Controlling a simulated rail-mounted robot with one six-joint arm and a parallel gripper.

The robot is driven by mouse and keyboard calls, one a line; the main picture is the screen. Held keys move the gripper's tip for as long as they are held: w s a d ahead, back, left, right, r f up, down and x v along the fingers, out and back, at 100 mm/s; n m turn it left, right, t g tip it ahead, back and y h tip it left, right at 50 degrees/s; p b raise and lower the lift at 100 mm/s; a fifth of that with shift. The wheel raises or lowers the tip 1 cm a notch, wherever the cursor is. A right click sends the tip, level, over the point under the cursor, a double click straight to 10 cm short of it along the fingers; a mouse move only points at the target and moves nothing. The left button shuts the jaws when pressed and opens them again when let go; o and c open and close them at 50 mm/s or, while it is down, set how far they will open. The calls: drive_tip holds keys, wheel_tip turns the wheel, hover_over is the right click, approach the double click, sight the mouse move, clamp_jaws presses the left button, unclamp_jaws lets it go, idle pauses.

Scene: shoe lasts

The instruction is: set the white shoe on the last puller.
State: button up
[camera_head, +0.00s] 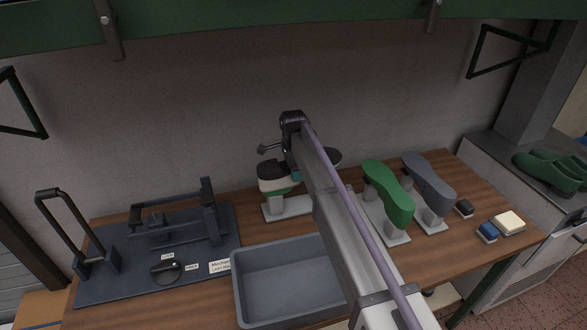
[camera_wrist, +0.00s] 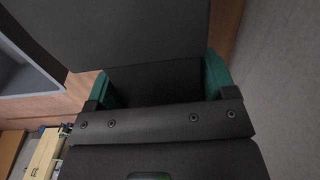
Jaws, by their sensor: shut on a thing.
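The white shoe (camera_head: 271,184), with a dark part at its top, is at the back middle of the bench, above a pale stand base (camera_head: 287,209). My gripper (camera_head: 295,174) is at the shoe, partly hidden by my arm. In the wrist view my green-tipped gripper (camera_wrist: 160,84) is shut on a dark part between its fingers, which I take to be the shoe's top. I cannot tell whether the shoe still touches its stand. The last puller (camera_head: 158,232) is the dark fixture on a mat at the left, with an upright handle and a round knob.
A grey tray (camera_head: 236,287) stands between the puller and my arm; it also shows in the wrist view (camera_wrist: 25,62). A green shoe (camera_head: 388,193) and a grey shoe (camera_head: 428,178) stand on lasts to the right. Small blocks (camera_head: 507,223) lie at the right end.

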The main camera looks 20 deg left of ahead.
idle(0.3)
wheel_tip(320, 180, up, 12)
drive_tip(key=p, duration=1.1)
drive_tip(key=shift+f+p, duration=0.25)
drive_tip(key=shift+p, duration=0.05)
drive_tip(key=shift+f, duration=0.1)
